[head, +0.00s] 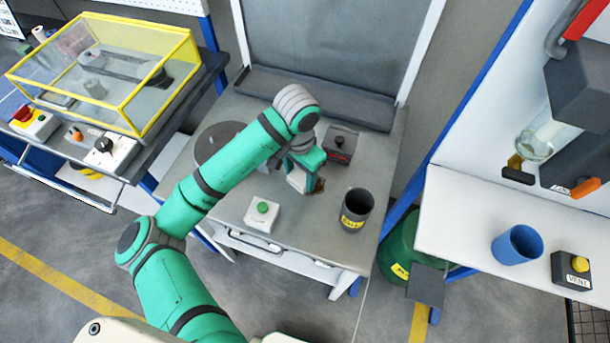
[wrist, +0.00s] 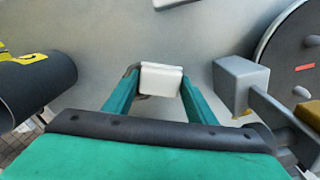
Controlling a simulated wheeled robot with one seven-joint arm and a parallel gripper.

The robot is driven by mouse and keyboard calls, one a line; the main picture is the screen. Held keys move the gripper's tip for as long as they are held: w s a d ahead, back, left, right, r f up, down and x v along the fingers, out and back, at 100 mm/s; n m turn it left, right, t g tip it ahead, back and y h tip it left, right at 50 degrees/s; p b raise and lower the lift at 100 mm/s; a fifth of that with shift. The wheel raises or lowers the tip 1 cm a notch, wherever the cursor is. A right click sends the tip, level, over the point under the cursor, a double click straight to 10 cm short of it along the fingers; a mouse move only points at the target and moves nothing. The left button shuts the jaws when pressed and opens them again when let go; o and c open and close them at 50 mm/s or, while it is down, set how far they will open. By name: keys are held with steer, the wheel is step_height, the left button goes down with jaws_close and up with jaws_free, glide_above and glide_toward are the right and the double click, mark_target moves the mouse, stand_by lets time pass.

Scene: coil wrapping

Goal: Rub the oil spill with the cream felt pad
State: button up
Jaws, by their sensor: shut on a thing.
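The cream felt pad (wrist: 161,79) is between my gripper's two fingertips in the wrist view, and my gripper (wrist: 160,84) is shut on it. In the head view my gripper (head: 303,184) points down at the middle of the grey worktable (head: 300,228), low over its top. A small brown patch (head: 319,186), which looks like the oil spill, shows just right of the fingertips. In the wrist view only a thin dark brown edge shows around the pad. I cannot tell whether the pad touches the spill; the pad and gripper hide part of that spot.
A dark cup with a yellow label (head: 356,208) stands right of my gripper. A white box with a green button (head: 262,214) is at the front left. A dark box with a black knob (head: 340,142) is behind, and a round grey turntable (head: 214,142) is at left.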

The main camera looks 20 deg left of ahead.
mark_target(327, 191)
steer(key=shift+w+a, duration=0.1)
steer(key=shift+a, duration=0.05)
steer(key=shift+d+r, duration=0.1)
steer(key=shift+d, duration=3.95)
steer(key=shift+a, duration=4.05)
steer(key=shift+r, duration=3)
